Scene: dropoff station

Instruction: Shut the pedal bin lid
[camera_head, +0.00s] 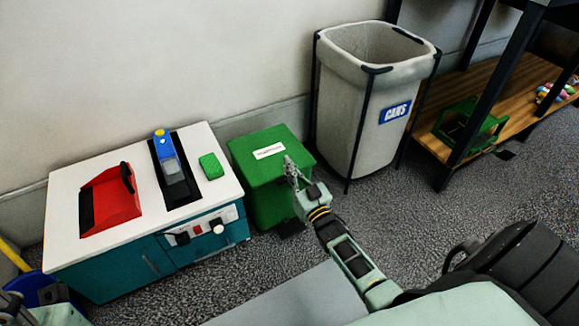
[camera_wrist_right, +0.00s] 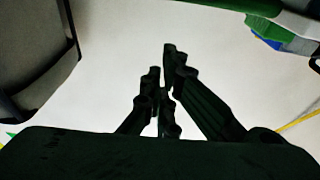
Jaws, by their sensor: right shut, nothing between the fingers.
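The green pedal bin (camera_head: 272,201) stands on the floor between the white-topped cabinet and the grey can bin. Its green lid (camera_head: 257,169), with a white label, looks down flat over the bin; I cannot tell whether a small gap remains. My right gripper (camera_head: 289,165) is at the lid's right part, close to its surface; contact is unclear. In the right wrist view the right gripper's fingers (camera_wrist_right: 168,75) are together and empty. My left gripper (camera_head: 12,300) shows only partly at the lower left corner, and its jaws cannot be made out.
The grey can bin (camera_head: 350,110) stands behind right. A wooden shelf (camera_head: 478,100) is farther right. Carpet is clear between them.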

